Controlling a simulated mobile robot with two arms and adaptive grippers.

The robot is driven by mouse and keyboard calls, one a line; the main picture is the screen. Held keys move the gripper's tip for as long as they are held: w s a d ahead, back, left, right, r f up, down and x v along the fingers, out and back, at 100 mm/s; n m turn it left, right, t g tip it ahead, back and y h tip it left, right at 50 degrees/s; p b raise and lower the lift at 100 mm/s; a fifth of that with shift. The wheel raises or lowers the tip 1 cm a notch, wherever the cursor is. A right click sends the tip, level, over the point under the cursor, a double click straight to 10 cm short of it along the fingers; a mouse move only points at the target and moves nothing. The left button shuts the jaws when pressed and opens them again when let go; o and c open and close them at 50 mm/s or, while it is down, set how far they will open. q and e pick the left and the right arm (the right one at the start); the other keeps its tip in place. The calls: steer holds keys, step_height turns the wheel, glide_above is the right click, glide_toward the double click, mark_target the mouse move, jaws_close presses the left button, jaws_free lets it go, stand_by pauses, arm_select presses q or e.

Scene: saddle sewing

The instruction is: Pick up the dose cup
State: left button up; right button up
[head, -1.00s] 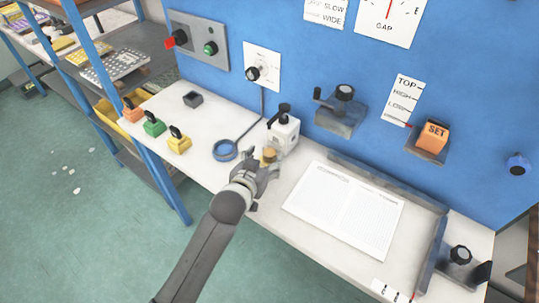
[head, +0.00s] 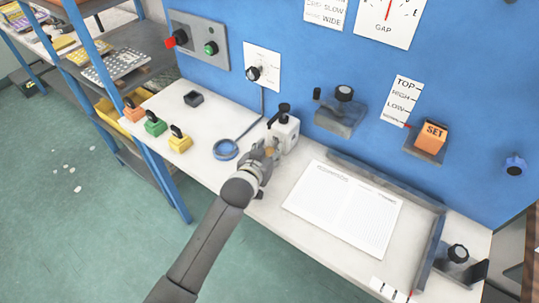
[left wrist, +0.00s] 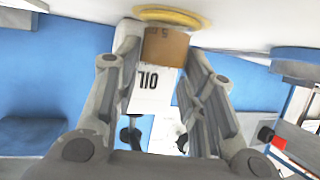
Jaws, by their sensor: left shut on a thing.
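The dose cup (head: 269,151) is a small tan-brown cup just in front of the oil dispenser, largely hidden by my gripper in the head view. In the left wrist view the cup (left wrist: 166,46) sits between my fingers, with a wide yellow rim beside the white bench surface. My left gripper (head: 266,153) is shut on the cup; its two fingers also show in the left wrist view (left wrist: 165,60). I cannot tell whether the cup touches the bench. My right gripper is not in view.
The white oil dispenser (head: 285,132) stands right behind the cup, its OIL label showing in the wrist view (left wrist: 150,92). A blue ring (head: 225,149) lies to the left, a paper sheet (head: 342,208) to the right. Orange, green and yellow blocks stand farther left on the bench (head: 205,118).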

arm_select(q)
steer(key=c, duration=0.3)
steer(key=shift+r, duration=0.15)
